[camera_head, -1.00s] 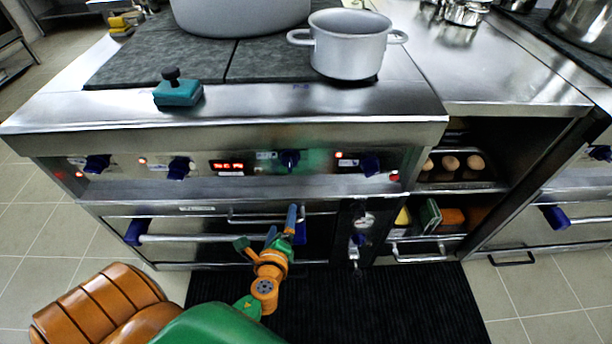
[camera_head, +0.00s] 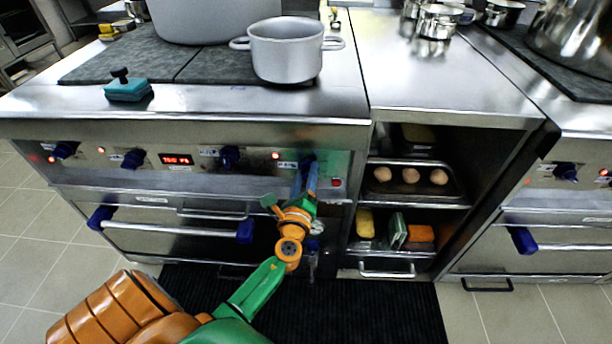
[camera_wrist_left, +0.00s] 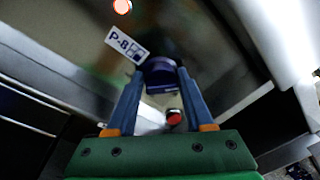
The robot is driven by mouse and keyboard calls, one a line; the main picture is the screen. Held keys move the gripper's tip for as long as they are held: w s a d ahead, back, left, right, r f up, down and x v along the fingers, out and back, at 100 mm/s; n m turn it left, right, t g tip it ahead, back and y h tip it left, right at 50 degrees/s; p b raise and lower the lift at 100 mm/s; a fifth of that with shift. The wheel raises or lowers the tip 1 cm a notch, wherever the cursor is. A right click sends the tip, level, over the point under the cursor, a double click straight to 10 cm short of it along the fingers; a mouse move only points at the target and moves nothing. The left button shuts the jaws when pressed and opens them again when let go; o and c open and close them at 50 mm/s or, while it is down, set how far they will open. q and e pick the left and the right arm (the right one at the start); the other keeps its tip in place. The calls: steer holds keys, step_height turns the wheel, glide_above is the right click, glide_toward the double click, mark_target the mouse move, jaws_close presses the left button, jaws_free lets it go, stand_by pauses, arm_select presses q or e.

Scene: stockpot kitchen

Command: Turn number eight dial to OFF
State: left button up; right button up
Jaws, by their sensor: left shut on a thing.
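The number eight dial (camera_head: 307,160) is a dark blue knob at the right end of the stove's front panel, mostly hidden behind my fingers. In the left wrist view the same dial (camera_wrist_left: 161,76) sits beside a white label reading P-8 (camera_wrist_left: 126,45). My left gripper (camera_head: 305,176) has its two blue fingers on either side of the dial, shut on it. The left wrist view shows both fingertips (camera_wrist_left: 158,73) against the knob's sides. The dial's pointer mark cannot be made out. My right gripper is in neither view.
A red button (camera_wrist_left: 174,117) is close to the dial. A grey pot (camera_head: 286,52) and a teal block with a black knob (camera_head: 128,90) stand on top. Open shelves hold eggs (camera_head: 410,175).

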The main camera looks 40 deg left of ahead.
arm_select(q)
jaws_close()
steer(key=shift+f+n+b, duration=0.25)
steer(key=shift+n+b, duration=0.05)
steer(key=shift+b, duration=0.1)
steer(key=shift+d+f+n+b, duration=0.1)
steer(key=shift+f+n+b, duration=0.15)
steer(key=shift+n+b, duration=0.8)
steer(key=n+b, duration=0.4)
steer(key=n, duration=0.1)
steer(key=shift+f+t+y, duration=0.1)
steer(key=shift+t+y, duration=0.2)
steer(key=shift+y, duration=0.1)
steer(key=shift+n+b, duration=0.85)
steer(key=shift+n, duration=0.3)
steer(key=shift+d+n+b, duration=0.1)
steer(key=shift+n+b, duration=0.2)
steer(key=shift+n, duration=0.3)
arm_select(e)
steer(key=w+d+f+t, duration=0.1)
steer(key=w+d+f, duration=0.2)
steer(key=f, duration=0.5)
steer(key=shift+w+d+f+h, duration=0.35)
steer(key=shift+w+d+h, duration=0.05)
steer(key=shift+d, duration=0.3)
arm_select(q)
steer(key=shift+r, duration=0.2)
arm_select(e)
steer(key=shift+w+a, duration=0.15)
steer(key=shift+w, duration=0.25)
